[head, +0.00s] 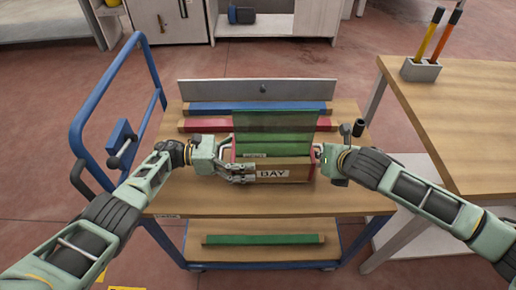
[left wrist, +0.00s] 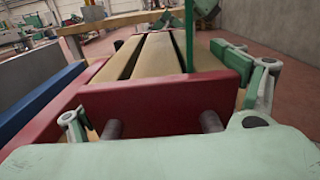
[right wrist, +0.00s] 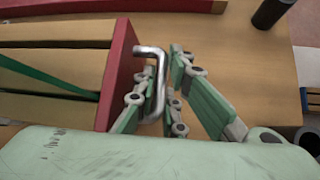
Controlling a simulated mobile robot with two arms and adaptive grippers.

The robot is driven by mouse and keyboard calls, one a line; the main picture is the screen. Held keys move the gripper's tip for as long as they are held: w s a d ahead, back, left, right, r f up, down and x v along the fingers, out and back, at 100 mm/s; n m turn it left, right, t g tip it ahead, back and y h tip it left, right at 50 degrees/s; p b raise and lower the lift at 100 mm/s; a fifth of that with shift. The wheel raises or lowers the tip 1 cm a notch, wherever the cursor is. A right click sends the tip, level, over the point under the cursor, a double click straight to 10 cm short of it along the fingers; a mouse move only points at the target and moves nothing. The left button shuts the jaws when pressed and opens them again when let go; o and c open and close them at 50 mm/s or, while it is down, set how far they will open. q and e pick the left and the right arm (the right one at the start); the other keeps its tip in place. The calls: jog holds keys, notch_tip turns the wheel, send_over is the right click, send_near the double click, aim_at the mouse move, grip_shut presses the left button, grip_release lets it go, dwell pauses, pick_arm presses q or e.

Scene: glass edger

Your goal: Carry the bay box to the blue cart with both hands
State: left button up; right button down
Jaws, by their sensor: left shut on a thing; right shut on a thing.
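The bay box (head: 296,172) is a wooden box with red ends and a "BAY" label, holding green glass panes (head: 275,124) upright. It is over the wooden top of the blue cart (head: 180,197); whether it touches the top is hard to tell. My left gripper (head: 243,172) is shut on the box's left end; the left wrist view shows its fingers either side of the red end panel (left wrist: 160,104). My right gripper (head: 321,158) is shut on the metal handle (right wrist: 157,85) at the right end. The handle's grip part at the left end is hidden by my gripper.
Blue (head: 215,108) and red (head: 200,125) bars lie behind the box, before a grey upright plate (head: 215,90). A green bar (head: 225,240) lies on the lower shelf. A wooden table (head: 460,110) with a tool holder (head: 420,70) stands at right. A dark cylinder (head: 358,127) stands behind my right gripper.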

pick_arm(q)
jog(key=shift+w+f, duration=0.15)
jog(key=shift+f, duration=0.15)
pick_arm(e)
jog(key=shift+f, duration=0.4)
pick_arm(q)
jog(key=o, duration=1.2)
jog(key=shift+a+f+b, duration=0.1)
jog(key=shift+f+b, duration=0.1)
jog(key=shift+b, duration=0.15)
pick_arm(e)
jog(key=c, duration=2.3)
grip_release()
jog(key=shift+s+f, duration=0.1)
jog(key=shift+f, duration=0.15)
pick_arm(q)
jog(key=shift+o, duration=1.1)
jog(key=shift+r, duration=0.15)
pick_arm(e)
jog(key=shift+o, duration=1.1)
jog(key=shift+r, duration=0.15)
pick_arm(q)
jog(key=shift+o, duration=0.8)
jog(key=shift+s, duration=0.2)
pick_arm(e)
jog(key=shift+o, duration=1.3)
jog(key=shift+r, duration=0.1)
